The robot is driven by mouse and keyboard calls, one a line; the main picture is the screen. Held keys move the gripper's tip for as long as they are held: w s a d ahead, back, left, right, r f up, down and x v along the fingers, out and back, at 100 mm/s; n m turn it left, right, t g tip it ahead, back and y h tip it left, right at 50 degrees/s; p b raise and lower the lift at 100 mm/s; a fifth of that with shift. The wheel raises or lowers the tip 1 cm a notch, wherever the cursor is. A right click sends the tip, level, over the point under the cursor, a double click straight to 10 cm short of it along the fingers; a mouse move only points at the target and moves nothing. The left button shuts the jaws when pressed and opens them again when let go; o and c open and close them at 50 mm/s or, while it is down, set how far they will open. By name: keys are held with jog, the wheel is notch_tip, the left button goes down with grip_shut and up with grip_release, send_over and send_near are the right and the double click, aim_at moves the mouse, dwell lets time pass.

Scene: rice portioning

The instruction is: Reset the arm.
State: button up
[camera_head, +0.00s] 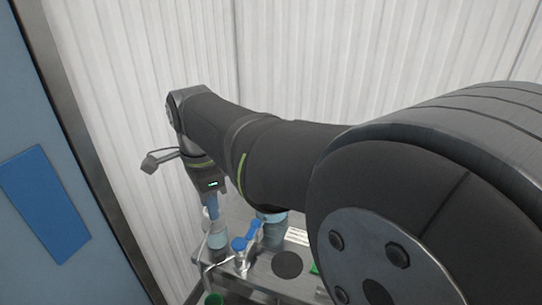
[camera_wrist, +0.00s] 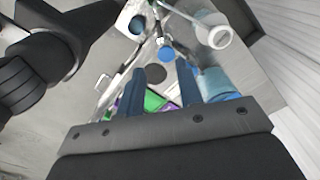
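My gripper (camera_head: 212,206) hangs at the end of my arm above the metal worktop (camera_head: 262,268), left of centre in the head view. In the head view, my large dark arm links cover the right side and hide much of the worktop.
Light-blue containers (camera_head: 218,238) (camera_wrist: 216,86) and blue-topped fittings (camera_head: 239,244) stand near my gripper. A dark disc (camera_head: 287,264) and green items (camera_wrist: 153,101) lie on the worktop. Corrugated pale walls (camera_head: 290,55) stand behind; a blue panel (camera_head: 45,200) is at left.

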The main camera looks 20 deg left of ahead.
aim_at(221, 256)
jog(key=shift+f, duration=0.15)
notch_tip(221, 256, down, 17)
jog(key=shift+f, duration=0.1)
dwell(0.7)
jog(key=shift+f, duration=0.25)
jog(key=shift+s+d+r+n, duration=0.1)
jog(key=shift+d+r+n, duration=0.1)
jog(key=shift+n, duration=0.2)
jog(key=shift+s+d+n, duration=0.2)
jog(key=shift+d+n, duration=0.1)
jog(key=shift+n, duration=0.5)
dwell(1.1)
